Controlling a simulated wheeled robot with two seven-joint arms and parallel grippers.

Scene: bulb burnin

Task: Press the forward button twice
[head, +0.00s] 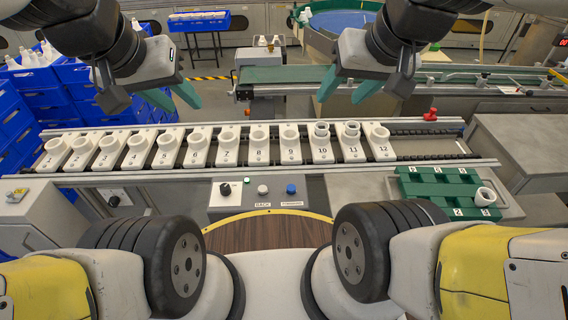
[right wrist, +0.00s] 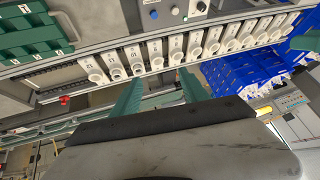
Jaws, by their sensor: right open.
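The blue forward button (head: 291,188) sits on the grey control panel (head: 240,202) at the front, above a label that reads FORWARD. The pale back button (head: 263,189) is to its left, above a BACK label. The blue button also shows at the top of the right wrist view (right wrist: 153,14). My left gripper (head: 177,98) is beyond the conveyor at the left, with its green fingers apart and nothing seen between them. My right gripper (head: 346,90) is open and empty beyond the conveyor, well away from the buttons. Nothing touches either button.
A row of numbered white holders (head: 258,145) stands on the conveyor between the grippers and the panel. A black knob (head: 225,188) is left of the buttons. A green tray (head: 413,187) with a white ring (head: 485,196) is at the right. Blue crates (head: 33,78) are stacked left.

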